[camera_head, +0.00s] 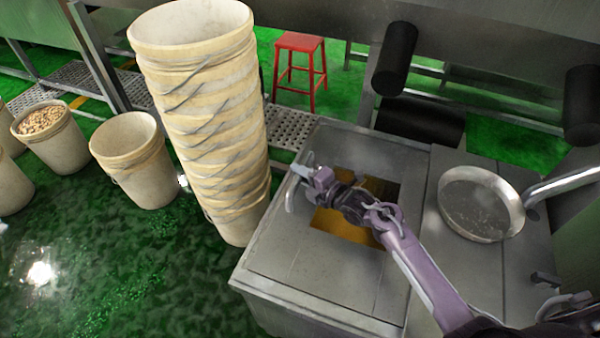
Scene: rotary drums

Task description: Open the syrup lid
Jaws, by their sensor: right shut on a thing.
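The syrup tank (262,262) is a grey metal box in the middle of the view. Its top has a rectangular opening with amber syrup (340,228) showing inside. My right arm reaches across the opening from the lower right. My right gripper (300,183) is at the opening's left edge, shut on what looks like the lid's handle. The grey lid panel (285,238) seems to lie on the tank top left of the opening, but its outline is hard to tell from the top. The arm hides part of the opening.
A round metal pan (480,205) sits on the counter right of the tank, beside a metal pipe (568,184). A tall stack of cream buckets (215,120) stands close to the tank's left. Single buckets (135,160) and a red stool (301,62) stand on the green floor.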

